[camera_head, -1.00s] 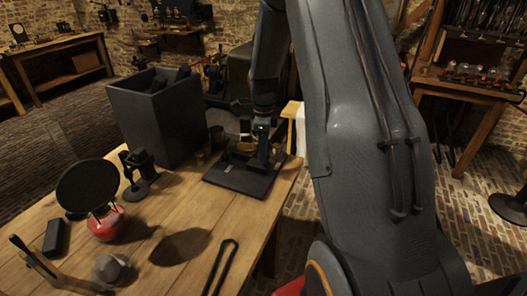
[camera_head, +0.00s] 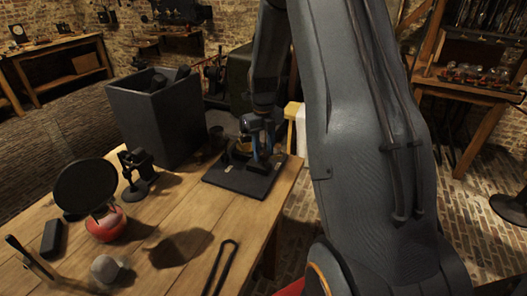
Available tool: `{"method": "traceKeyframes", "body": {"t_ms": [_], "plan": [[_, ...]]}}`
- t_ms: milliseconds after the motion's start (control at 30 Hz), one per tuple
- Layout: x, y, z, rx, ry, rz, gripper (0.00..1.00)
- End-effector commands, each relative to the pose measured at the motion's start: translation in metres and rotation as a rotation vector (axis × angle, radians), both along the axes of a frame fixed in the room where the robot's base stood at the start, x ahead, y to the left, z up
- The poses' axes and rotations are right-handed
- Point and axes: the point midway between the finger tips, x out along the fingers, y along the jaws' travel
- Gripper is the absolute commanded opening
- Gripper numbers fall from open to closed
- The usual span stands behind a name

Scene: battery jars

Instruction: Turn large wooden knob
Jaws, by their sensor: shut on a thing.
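My gripper (camera_head: 258,145) is at the back right of the wooden table, low over a dark flat board (camera_head: 232,180). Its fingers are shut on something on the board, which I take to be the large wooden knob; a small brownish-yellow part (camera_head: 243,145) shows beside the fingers. The knob's outline and its turn angle are too small and too covered to tell.
A large dark open box (camera_head: 160,120) stands left of the board on the table (camera_head: 190,225). A red burner (camera_head: 106,222) with a round black disc, a small dark stand (camera_head: 137,172) and black tongs (camera_head: 220,268) are nearer. The table's right edge is close to the board.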

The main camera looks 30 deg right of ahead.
Motion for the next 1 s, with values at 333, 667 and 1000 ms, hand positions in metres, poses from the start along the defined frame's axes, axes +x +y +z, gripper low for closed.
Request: {"method": "traceKeyframes", "body": {"t_ms": [333,667,1000], "plan": [[0.0018,0.0005,0.0013,0.0,-0.004,-0.155,0.11],[0.0019,0.0004,0.0015,0.0,-0.005,-0.189,0.11],[0.002,0.0002,0.0015,-0.001,-0.005,-0.188,0.45]]}}
